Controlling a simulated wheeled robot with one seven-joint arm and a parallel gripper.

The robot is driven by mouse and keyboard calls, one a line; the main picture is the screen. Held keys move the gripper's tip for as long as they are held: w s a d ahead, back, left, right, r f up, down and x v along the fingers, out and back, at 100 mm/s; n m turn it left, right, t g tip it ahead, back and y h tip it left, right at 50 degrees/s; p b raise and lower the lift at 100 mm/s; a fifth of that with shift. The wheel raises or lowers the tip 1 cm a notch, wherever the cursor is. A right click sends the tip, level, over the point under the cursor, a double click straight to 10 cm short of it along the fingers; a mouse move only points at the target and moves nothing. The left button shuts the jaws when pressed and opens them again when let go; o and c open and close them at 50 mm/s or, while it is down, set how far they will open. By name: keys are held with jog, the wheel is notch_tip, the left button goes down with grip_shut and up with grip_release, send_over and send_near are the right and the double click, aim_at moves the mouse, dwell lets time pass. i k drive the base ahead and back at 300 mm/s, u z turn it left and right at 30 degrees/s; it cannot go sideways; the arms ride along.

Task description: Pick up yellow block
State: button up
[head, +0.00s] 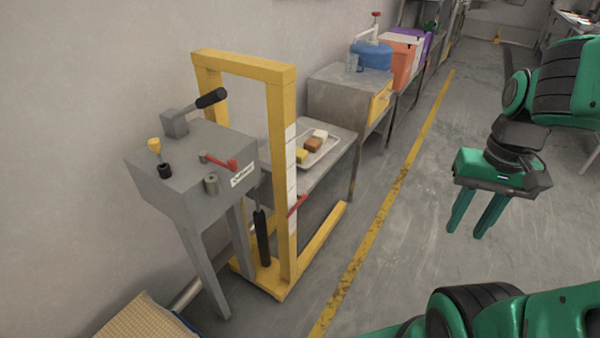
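The yellow block (301,156) lies on a pale tray (327,149) on a low grey metal table (339,156). It is the nearest of the blocks in a row, beside a brown block (313,145) and a white block (320,135). The yellow post of a frame stands just left of it and may hide part of it. My gripper (478,228) is at the right, in the air over the floor, far from the table. Its two green fingers point down and are apart, with nothing between them.
A yellow frame (283,200) and a grey machine with levers (195,165) stand left of the table. Behind it is a grey cabinet (340,98) with a blue container (371,55). The floor right of the yellow line (395,190) is clear.

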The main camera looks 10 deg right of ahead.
aim_at(301, 155)
jog(key=k, duration=0.6)
jog(key=z, duration=0.5)
jog(key=i, duration=1.85)
jog(key=u, duration=0.25)
